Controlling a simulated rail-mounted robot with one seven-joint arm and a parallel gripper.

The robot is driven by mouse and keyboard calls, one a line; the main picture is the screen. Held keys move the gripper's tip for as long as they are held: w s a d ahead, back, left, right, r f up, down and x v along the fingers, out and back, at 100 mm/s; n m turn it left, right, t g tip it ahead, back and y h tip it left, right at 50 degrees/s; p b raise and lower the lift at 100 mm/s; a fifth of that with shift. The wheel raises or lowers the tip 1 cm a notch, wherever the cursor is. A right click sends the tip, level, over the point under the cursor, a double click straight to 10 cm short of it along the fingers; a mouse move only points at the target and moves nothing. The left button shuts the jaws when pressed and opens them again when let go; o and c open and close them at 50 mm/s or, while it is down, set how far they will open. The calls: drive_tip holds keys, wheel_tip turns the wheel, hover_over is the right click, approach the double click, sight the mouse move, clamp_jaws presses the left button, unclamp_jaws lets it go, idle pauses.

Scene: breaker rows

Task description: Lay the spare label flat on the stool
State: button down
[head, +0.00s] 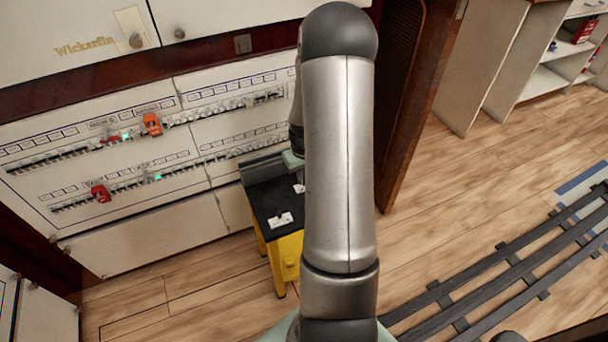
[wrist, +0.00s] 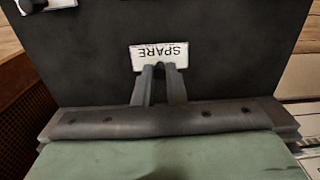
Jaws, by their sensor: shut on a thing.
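The spare label is a small white plate reading "SPARE" (wrist: 172,52), upside down in the wrist view. My gripper (wrist: 160,69) is shut on its near edge. The label's face is turned to the wrist camera over the dark top of the stool (wrist: 100,85); I cannot tell whether it touches that top. In the head view the stool is yellow with a black top (head: 262,197). My arm hides part of the stool and most of the gripper there. A small white piece at the arm's edge may be the label, but this is unclear.
A white piece with a dark part (head: 281,219) lies on the stool's near part; a similar one shows in the wrist view's top left corner (wrist: 60,3). Breaker panels (head: 130,150) with red and orange pieces stand left of the stool. Dark rails (head: 500,277) cross the floor at right.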

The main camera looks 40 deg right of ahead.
drive_tip(key=shift+f, duration=0.15)
drive_tip(key=c, duration=1.4)
unclamp_jaws()
wheel_tip(320, 180, up, 18)
drive_tip(key=p, duration=0.3)
drive_tip(key=shift+f, duration=0.2)
